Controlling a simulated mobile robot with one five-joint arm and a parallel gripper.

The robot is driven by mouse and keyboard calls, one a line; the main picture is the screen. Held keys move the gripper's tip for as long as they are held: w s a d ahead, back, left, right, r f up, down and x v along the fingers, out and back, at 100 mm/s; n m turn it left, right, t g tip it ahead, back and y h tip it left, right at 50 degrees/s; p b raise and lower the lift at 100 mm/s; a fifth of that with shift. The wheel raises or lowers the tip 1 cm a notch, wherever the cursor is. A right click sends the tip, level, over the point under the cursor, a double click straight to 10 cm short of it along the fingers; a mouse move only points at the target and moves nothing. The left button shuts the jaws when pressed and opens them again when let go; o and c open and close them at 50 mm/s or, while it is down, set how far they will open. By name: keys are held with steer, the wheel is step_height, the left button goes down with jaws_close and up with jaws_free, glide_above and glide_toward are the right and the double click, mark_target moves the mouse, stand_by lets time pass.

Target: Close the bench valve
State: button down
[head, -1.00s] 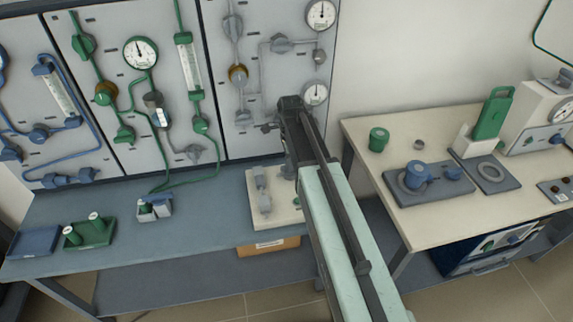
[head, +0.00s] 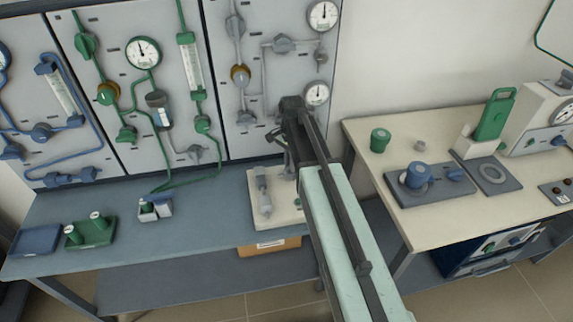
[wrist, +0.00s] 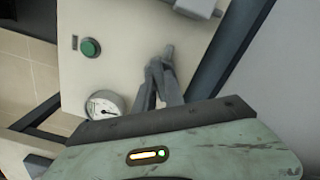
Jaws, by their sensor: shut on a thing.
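The bench valve's grey lever (wrist: 168,52) shows in the wrist view, its tip standing out past my fingers. My gripper (wrist: 160,72) is shut on it, and the fingers hide most of the lever. The valve sits on a cream-white board (head: 256,213), which lies on the blue-grey bench in the head view. There, my gripper (head: 284,150) is over the back right of the board, and my arm hides the valve.
The board carries grey fittings (head: 263,190), a green button (wrist: 90,47) and a gauge (wrist: 103,106). A gauge panel (head: 220,120) stands behind. Green (head: 92,230) and blue (head: 36,241) trays lie at left. A cream table (head: 400,218) with equipment stands at right.

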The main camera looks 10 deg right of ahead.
steer(key=n, duration=0.5)
steer(key=shift+w+d, duration=0.1)
steer(key=shift+d, duration=0.1)
steer(key=n, duration=0.6)
steer(key=shift+a+n, duration=0.1)
steer(key=shift+n, duration=0.2)
steer(key=c, duration=1.4)
jaws_free()
steer(key=shift+c, duration=0.2)
step_height(320, 180, up, 8)
steer(key=p, duration=0.8)
